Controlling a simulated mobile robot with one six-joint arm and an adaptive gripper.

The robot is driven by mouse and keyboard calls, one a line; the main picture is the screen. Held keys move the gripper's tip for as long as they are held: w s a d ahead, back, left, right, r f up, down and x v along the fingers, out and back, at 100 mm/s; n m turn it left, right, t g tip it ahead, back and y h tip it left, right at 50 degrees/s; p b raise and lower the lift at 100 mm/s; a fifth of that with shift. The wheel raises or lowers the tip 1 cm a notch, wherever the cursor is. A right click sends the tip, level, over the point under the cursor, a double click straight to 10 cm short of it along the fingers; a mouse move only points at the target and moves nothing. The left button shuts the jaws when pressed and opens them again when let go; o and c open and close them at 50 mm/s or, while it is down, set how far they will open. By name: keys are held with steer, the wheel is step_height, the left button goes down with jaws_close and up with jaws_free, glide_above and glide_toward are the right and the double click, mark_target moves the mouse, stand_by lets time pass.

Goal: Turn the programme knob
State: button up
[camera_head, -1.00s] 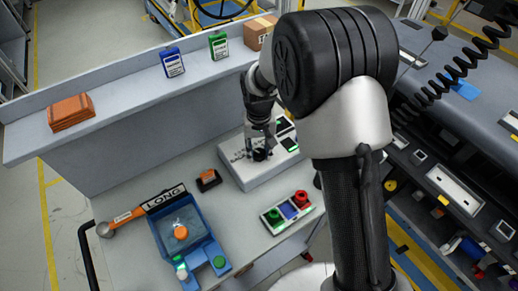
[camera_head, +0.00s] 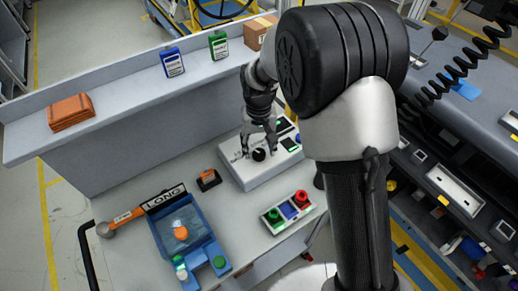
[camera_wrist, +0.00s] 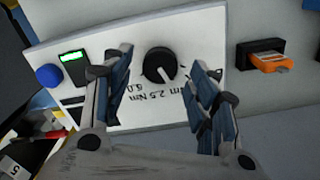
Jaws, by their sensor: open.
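The programme knob (camera_wrist: 160,65) is black and round with a white pointer line, on a light grey panel box (camera_wrist: 130,30). In the wrist view it lies between and a little beyond my open fingers, with printed torque marks beside it. The pointer leans toward the lower right in that view, near the "2.5 Nm" print. In the head view the knob (camera_head: 259,154) shows on the box top, just below my gripper (camera_head: 257,137). My gripper (camera_wrist: 158,98) is open and empty, and appears apart from the knob.
A blue tray (camera_head: 163,235) and a block of coloured buttons (camera_head: 270,219) stand on the bench.

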mark_target(259, 153)
step_height(259, 153, up, 10)
stand_by(0.3)
steer(key=shift+r, duration=0.1)
steer(key=s+d+r+m+t, duration=0.1)
steer(key=s+d+r+t, duration=0.1)
steer(key=s+d+r, duration=0.9)
steer(key=s+d+t, duration=0.2)
steer(key=s+d, duration=0.1)
steer(key=s, duration=1.2)
steer(key=shift+s+d+m+t, duration=0.15)
steer(key=shift+d+m+t, duration=0.15)
steer(key=shift+d+m, duration=0.1)
